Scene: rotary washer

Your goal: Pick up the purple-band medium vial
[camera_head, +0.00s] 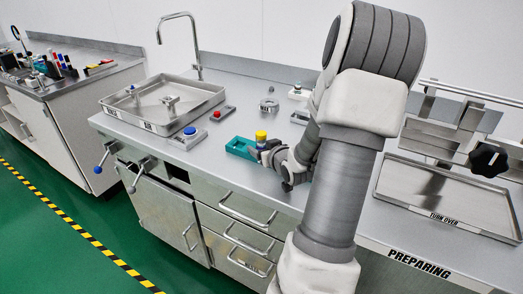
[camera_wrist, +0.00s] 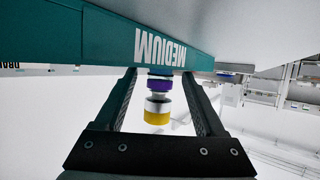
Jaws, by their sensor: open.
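The purple-band vial (camera_wrist: 158,86) has a pale section and a yellow cap (camera_wrist: 157,113). In the wrist view it stands between the two fingers of my gripper (camera_wrist: 159,76), with a gap visible on both sides. My gripper is open. The vial's lower part is hidden by the teal holder (camera_wrist: 100,28), whose wall reads MEDIUM upside down. In the head view the yellow cap (camera_head: 261,135) shows above the teal holder (camera_head: 238,146), with my gripper (camera_head: 266,154) close against it and partly hiding the vial.
Another purple-marked item (camera_wrist: 228,77) shows behind in the wrist view. A blue button box (camera_head: 189,134) and a steel sink tray (camera_head: 135,106) are left of the holder. A TURN OVER tray (camera_head: 385,190) lies right of my arm. Bare counter lies in front of the holder.

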